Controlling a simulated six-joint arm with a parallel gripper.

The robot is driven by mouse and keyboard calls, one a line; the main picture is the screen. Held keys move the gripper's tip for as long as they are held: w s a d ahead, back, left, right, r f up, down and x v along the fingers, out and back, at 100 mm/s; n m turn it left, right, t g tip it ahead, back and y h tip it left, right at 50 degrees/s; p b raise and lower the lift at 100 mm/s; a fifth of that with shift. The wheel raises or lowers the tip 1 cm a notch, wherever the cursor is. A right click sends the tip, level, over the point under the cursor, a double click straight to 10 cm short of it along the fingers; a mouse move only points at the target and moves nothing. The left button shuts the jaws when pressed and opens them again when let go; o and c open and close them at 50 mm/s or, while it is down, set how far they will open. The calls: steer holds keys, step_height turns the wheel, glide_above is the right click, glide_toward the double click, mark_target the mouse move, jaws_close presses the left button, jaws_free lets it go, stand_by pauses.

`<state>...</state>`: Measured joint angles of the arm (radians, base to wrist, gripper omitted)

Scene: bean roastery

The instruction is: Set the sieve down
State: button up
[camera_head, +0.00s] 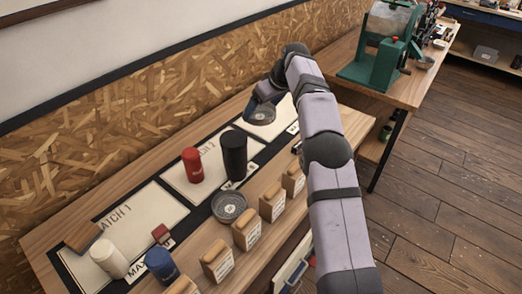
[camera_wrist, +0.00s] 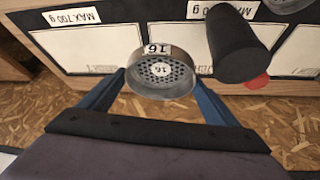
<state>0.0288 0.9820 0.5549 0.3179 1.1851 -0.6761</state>
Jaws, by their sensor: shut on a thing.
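A round grey metal sieve (camera_head: 261,116) with a perforated bottom is in my gripper (camera_head: 262,103) at the far end of the bench. In the wrist view the sieve (camera_wrist: 160,72) bears the number 16 and sits between the two blue fingers of my gripper (camera_wrist: 160,78). The fingers are shut on its sides. It is over or near the far white sheet (camera_head: 283,112); I cannot tell whether it touches the bench. A second grey sieve (camera_head: 229,207) lies on the black mat nearer the front, and its edge shows in the wrist view (camera_wrist: 288,4).
A black cylinder (camera_head: 234,155) and a red cylinder (camera_head: 192,165) stand on the middle sheet, near the held sieve. Several wooden blocks with labels (camera_head: 273,203) line the front edge. White (camera_head: 108,258) and blue (camera_head: 160,264) cylinders stand at the near end. A green machine (camera_head: 384,52) is beyond.

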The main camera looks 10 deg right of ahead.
step_height(320, 180, down, 13)
steer(key=shift+f+p, duration=0.1)
steer(key=shift+p, duration=0.65)
steer(key=shift+f+p, duration=0.65)
steer(key=shift+f, duration=1.25)
steer(key=shift+f, duration=0.2)
steer(key=o, duration=1.1)
steer(key=shift+r, duration=0.1)
